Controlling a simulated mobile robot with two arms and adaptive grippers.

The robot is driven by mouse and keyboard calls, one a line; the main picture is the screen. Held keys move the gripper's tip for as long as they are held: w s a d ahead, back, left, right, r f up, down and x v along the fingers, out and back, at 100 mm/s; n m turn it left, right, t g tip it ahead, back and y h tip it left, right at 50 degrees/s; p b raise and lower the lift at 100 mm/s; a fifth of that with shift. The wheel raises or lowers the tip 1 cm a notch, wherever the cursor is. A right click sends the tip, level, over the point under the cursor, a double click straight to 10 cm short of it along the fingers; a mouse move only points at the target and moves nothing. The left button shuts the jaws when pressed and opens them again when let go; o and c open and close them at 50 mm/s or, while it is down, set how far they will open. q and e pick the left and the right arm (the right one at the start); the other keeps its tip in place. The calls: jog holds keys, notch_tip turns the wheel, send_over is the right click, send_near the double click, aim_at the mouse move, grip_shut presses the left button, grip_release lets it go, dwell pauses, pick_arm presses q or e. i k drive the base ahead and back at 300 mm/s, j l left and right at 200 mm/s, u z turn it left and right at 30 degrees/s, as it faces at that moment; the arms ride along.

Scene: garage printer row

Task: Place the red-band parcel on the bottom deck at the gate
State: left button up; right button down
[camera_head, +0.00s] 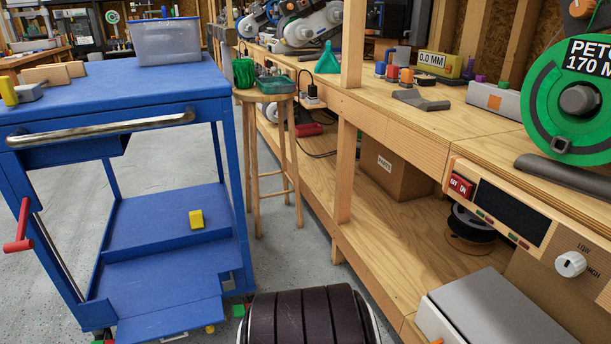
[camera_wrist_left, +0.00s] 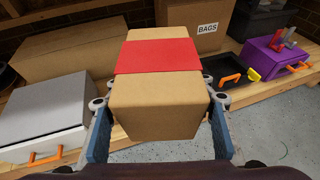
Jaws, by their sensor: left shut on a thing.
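The red-band parcel (camera_wrist_left: 155,105), a brown cardboard box with a red band (camera_wrist_left: 157,56) around it, fills the middle of the left wrist view. My left gripper (camera_wrist_left: 157,100) is shut on it, with blue fingers at its left and right sides. Neither the parcel nor my left gripper shows in the head view. A blue panel, seemingly the gate (camera_head: 160,285), lies lowered at the deck's near edge. My right gripper is not in view.
The cart's top deck (camera_head: 120,95) holds a clear bin (camera_head: 166,41) and small blocks. A red handle (camera_head: 20,228) sticks out at the cart's left. A wooden stool (camera_head: 264,96) and long workbench (camera_head: 465,124) stand to the right. Grey floor (camera_head: 285,262) lies between cart and bench.

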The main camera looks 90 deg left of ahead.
aim_at(171, 274)
jog(key=j+u, duration=0.1)
jog(key=u, duration=3.2)
jog(key=i+l+u, duration=0.15)
jog(key=i, duration=0.5)
jog(key=i+l+u, duration=0.15)
jog(key=i, duration=0.45)
